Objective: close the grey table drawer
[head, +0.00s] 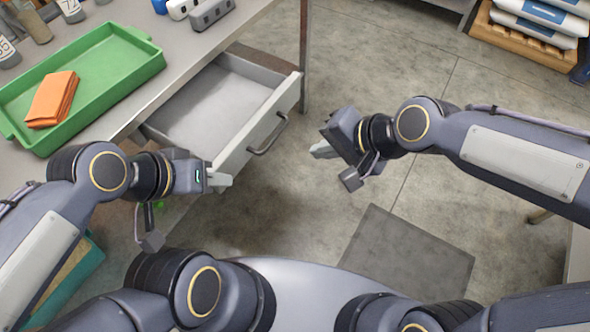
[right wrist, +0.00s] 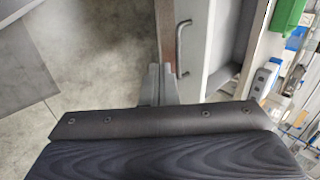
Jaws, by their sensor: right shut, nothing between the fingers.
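The grey table drawer (head: 215,105) stands pulled out from under the table, empty inside as far as it shows. Its front panel carries a dark bar handle (head: 268,136). The drawer also shows in the right wrist view (right wrist: 222,50), with its handle (right wrist: 181,48) upright in the picture. My right gripper (head: 322,150) is shut and empty, to the right of the drawer front and apart from it in the head view. Its fingertips show in the right wrist view (right wrist: 161,80). My left gripper (head: 222,180) is close to the drawer front's near end; contact and finger opening are unclear.
A green tray (head: 130,48) with a folded orange cloth (head: 52,99) sits on the table (head: 245,15). A grey block-like item (head: 211,13) stands near the table's back. A table leg (head: 305,55) is beyond the drawer's far end.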

